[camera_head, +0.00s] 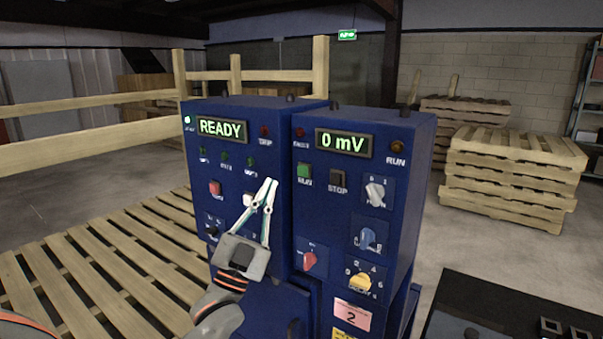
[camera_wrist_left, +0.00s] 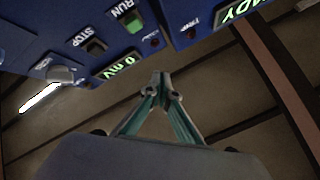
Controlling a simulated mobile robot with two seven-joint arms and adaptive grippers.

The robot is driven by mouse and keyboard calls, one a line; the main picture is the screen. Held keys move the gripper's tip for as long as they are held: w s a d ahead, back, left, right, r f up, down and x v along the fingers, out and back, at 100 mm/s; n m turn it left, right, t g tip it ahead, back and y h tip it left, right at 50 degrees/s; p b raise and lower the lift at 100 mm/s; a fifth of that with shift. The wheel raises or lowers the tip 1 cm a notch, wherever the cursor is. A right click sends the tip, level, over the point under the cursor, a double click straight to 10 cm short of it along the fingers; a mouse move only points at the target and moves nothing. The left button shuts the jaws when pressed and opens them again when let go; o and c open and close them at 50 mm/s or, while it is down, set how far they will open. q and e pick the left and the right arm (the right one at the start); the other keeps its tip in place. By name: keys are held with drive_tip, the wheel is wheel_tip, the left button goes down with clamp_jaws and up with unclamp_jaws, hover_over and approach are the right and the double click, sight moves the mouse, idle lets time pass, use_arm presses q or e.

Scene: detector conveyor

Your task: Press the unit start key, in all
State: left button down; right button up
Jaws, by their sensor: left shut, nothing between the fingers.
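The blue control unit has two boxes side by side. The left box (camera_head: 291,235) has a READY display (camera_head: 221,129), a red button (camera_head: 215,188) and a white button (camera_head: 249,200) partly behind my gripper. The right box (camera_head: 398,165) has a 0 mV display (camera_head: 343,142), a green RUN key (camera_head: 304,173) and a dark STOP key (camera_head: 338,181). My left gripper (camera_head: 269,184) is shut and empty in front of the left box, its tips left of the RUN key. In the wrist view its tips (camera_wrist_left: 161,77) are apart from the RUN key (camera_wrist_left: 135,22). My right gripper is not in view.
A wooden pallet floor (camera_head: 100,262) lies at left beside a wooden rail (camera_head: 90,142). Stacked pallets (camera_head: 508,180) stand at right.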

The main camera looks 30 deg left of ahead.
sight(302, 171)
use_arm(q)
drive_tip(key=w+b, duration=0.2)
drive_tip(key=w, duration=0.6)
drive_tip(key=shift+w+d, duration=0.2)
drive_tip(key=shift+d, duration=0.15)
drive_tip(key=shift+w, duration=0.15)
idle(1.0)
drive_tip(key=shift+w, duration=0.3)
drive_tip(key=shift+w, duration=0.5)
idle(0.8)
drive_tip(key=shift+s, duration=0.2)
drive_tip(key=shift+s+p, duration=0.35)
drive_tip(key=shift+s, duration=0.4)
drive_tip(key=shift+s, duration=0.1)
